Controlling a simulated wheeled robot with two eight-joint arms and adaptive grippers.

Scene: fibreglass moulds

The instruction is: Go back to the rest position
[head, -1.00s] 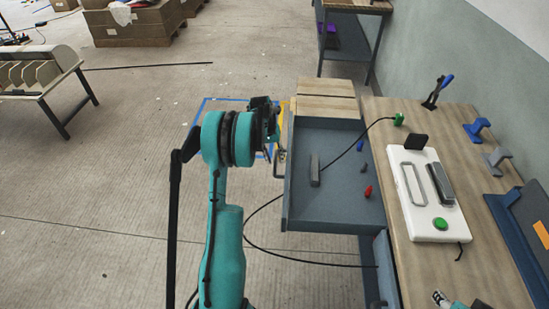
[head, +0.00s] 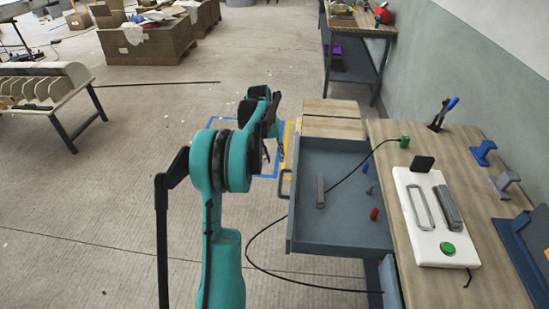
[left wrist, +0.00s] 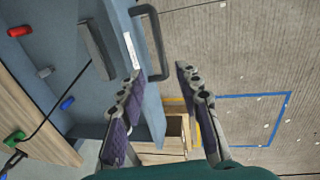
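My left arm rises from the bottom of the head view, and its gripper (head: 274,150) is beside the left side of the open drawer, mostly hidden behind the arm. In the left wrist view the left gripper (left wrist: 160,112) has its two fingers apart with nothing between them. The drawer's handle (left wrist: 150,42) is just beyond the fingertips and apart from them. My right gripper is not in view.
The open grey drawer (head: 335,232) holds a grey bar (head: 320,192) and small red and blue pieces. The workbench (head: 400,135) carries a white board (head: 413,210) with a green button. A black cable hangs across the drawer. Open floor lies left.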

